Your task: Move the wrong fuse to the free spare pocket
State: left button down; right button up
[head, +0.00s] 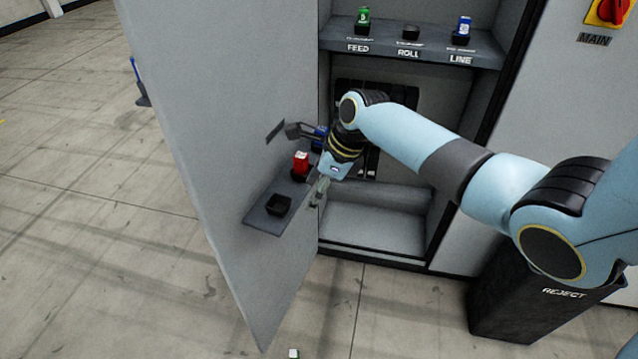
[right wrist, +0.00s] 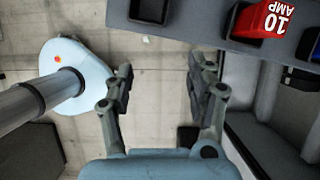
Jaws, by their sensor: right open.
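In the head view, the FEED pocket holds a green fuse (head: 363,20) and the LINE pocket holds a blue fuse (head: 463,28). The ROLL pocket (head: 409,34) between them is empty. On the open door's small shelf (head: 262,222) are a red fuse (head: 301,162), a blue fuse (head: 319,138) partly hidden by my right arm, and an empty spare pocket (head: 279,204). My right gripper (head: 319,190) is open and empty beside this shelf. In the right wrist view, its fingers (right wrist: 161,68) are apart, with the red 10 AMP fuse (right wrist: 264,19) and empty pocket (right wrist: 150,10) beyond them.
The open cabinet door (head: 215,120) stands left of my right arm. A black REJECT bin (head: 515,310) stands on the floor at lower right. A small pale object (head: 293,353) lies on the floor below the door. The floor left of the door is mostly clear.

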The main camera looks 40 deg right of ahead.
jog(key=v, duration=1.1)
jog(key=shift+s+r, duration=0.15)
jog(key=shift+r, duration=0.2)
jog(key=shift+d, duration=0.1)
